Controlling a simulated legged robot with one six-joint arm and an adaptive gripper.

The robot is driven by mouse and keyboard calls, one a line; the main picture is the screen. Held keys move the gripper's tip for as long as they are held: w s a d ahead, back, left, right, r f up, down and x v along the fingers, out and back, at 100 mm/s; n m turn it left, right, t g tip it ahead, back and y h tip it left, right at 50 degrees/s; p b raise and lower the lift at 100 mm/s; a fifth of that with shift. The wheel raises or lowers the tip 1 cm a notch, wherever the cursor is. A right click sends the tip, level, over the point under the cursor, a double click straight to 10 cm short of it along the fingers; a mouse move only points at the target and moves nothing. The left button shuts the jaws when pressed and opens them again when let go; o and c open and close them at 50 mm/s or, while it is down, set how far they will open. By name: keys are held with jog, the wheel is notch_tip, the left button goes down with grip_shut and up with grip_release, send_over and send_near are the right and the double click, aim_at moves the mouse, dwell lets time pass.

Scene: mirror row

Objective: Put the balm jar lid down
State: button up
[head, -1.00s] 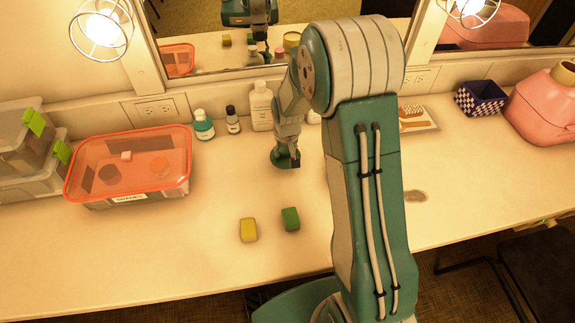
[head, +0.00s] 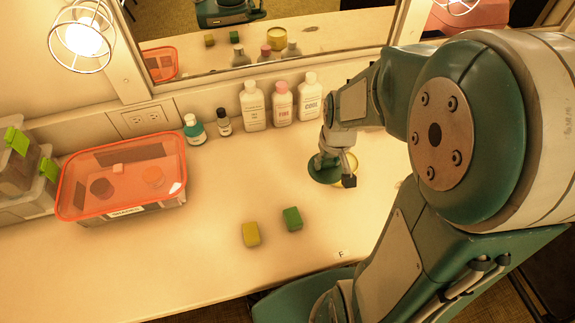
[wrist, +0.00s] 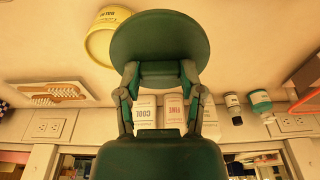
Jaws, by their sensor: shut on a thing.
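The balm jar lid is a dark green disc (wrist: 160,42), large in the wrist view; it also shows in the head view (head: 322,171). My gripper (wrist: 160,82) is shut on it, with a finger on each side. In the head view my gripper (head: 336,172) is over the right part of the counter. The yellow balm jar (wrist: 103,36) is beside the lid in the wrist view, partly covered by it. In the head view the jar (head: 352,160) is mostly hidden behind my gripper. The lid's height above the counter is unclear.
Three white bottles (head: 282,103) stand by the mirror behind my gripper, with two small bottles (head: 194,129) to their left. A red-lidded box (head: 122,175) is at left. Yellow (head: 251,234) and green (head: 292,218) blocks lie in front. The counter between box and gripper is clear.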

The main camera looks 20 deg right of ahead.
jog(key=w+a+f, duration=0.4)
jog(key=w, duration=0.4)
send_over(287, 167)
jog(key=f, duration=0.5)
jog(key=shift+s+d+f, duration=0.1)
jog(key=shift+s+f, duration=0.1)
jog(key=shift+s, duration=0.15)
jog(key=shift+w+f, duration=0.15)
jog(key=shift+f, duration=1.5)
jog(key=shift+f, duration=0.15)
jog(key=o, duration=0.8)
